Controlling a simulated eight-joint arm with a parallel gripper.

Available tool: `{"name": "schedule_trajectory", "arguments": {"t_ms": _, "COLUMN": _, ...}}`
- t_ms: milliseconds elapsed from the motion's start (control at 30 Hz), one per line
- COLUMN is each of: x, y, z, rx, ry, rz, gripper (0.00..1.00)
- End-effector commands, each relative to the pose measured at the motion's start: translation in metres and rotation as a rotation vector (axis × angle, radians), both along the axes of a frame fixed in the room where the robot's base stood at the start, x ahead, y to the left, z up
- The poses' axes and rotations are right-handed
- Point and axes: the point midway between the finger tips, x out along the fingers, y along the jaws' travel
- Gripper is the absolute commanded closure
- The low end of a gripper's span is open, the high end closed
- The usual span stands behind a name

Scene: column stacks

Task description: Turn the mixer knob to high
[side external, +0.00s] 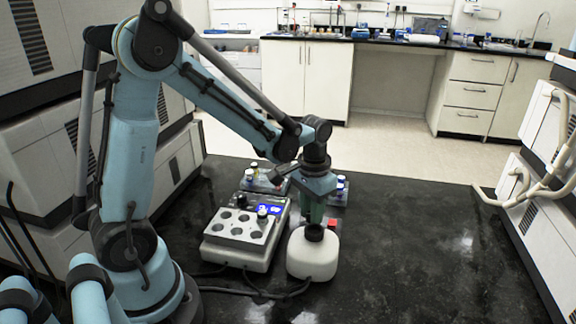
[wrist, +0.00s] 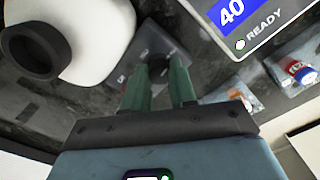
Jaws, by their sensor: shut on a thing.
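Which mark the knob points at cannot be read.
A heating block unit (side external: 243,258) with a blue display reading 40 READY is close on the other side. Small vials (wrist: 298,70) stand nearby. The right worktop is clear.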

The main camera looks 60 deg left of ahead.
Motion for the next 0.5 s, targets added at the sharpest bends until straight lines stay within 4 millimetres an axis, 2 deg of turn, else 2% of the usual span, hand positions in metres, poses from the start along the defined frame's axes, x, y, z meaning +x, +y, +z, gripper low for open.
{"name": "schedule_trajectory", "arguments": {"t_ms": 200, "x": -0.0006, "y": -0.0004, "z": -0.0002, "rx": -0.001, "ry": 0.002, "rz": -0.083, "gripper": 1.00}}
{"name": "schedule_trajectory", "arguments": {"t_ms": 500, "x": -0.0007, "y": -0.0003, "z": -0.0003, "rx": -0.001, "ry": 0.002, "rz": -0.120, "gripper": 1.00}}
